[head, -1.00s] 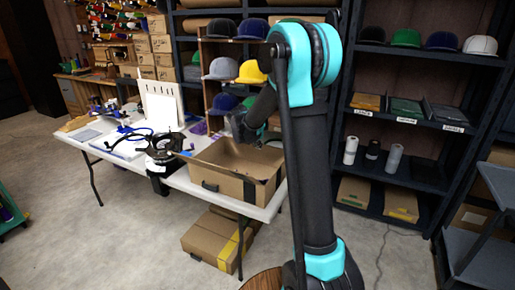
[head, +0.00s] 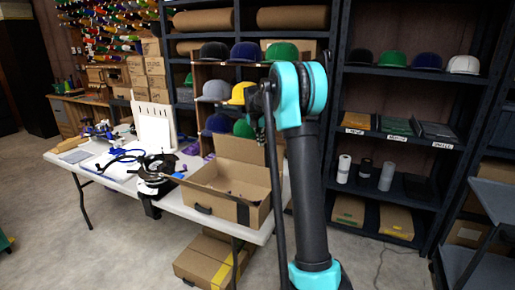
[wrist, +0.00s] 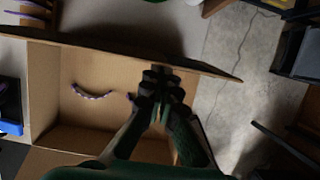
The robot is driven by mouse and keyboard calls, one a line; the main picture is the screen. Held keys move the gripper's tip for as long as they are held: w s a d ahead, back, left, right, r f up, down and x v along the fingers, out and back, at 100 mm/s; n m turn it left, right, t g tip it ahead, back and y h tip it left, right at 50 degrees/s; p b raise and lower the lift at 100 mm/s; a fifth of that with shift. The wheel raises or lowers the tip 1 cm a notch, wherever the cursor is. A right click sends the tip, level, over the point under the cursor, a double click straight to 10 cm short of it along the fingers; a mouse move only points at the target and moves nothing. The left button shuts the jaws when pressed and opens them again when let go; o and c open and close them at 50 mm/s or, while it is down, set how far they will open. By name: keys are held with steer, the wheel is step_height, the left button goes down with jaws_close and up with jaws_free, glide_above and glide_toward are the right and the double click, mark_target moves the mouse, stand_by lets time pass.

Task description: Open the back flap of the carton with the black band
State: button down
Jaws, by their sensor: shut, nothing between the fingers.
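The open carton (head: 230,210) stands on the white table in the head view, with dark patches on its outside. Its back flap (head: 240,149) stands up along the far edge. In the wrist view the flap (wrist: 110,48) runs across the top as a brown strip, and the carton's inside (wrist: 75,115) lies below it. A small curved purple-and-white item (wrist: 90,93) lies inside. My gripper (wrist: 163,78) is shut and empty, its tips close to the flap; I cannot tell whether they touch.
The white table (head: 110,178) also holds a black ring-shaped device (head: 155,170) left of the carton and a white upright panel (head: 153,127). Shelves with caps stand behind. Another carton (head: 205,262) lies under the table. Grey floor is open at left.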

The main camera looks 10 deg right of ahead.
steer(key=shift+w+d+r, duration=0.1)
steer(key=shift+w+d, duration=0.4)
steer(key=shift+w, duration=0.2)
steer(key=shift+w+d+r, duration=0.1)
steer(key=shift+w+d, duration=0.4)
steer(key=shift+w, duration=0.2)
steer(key=shift+r, duration=0.1)
steer(key=shift+r, duration=0.7)
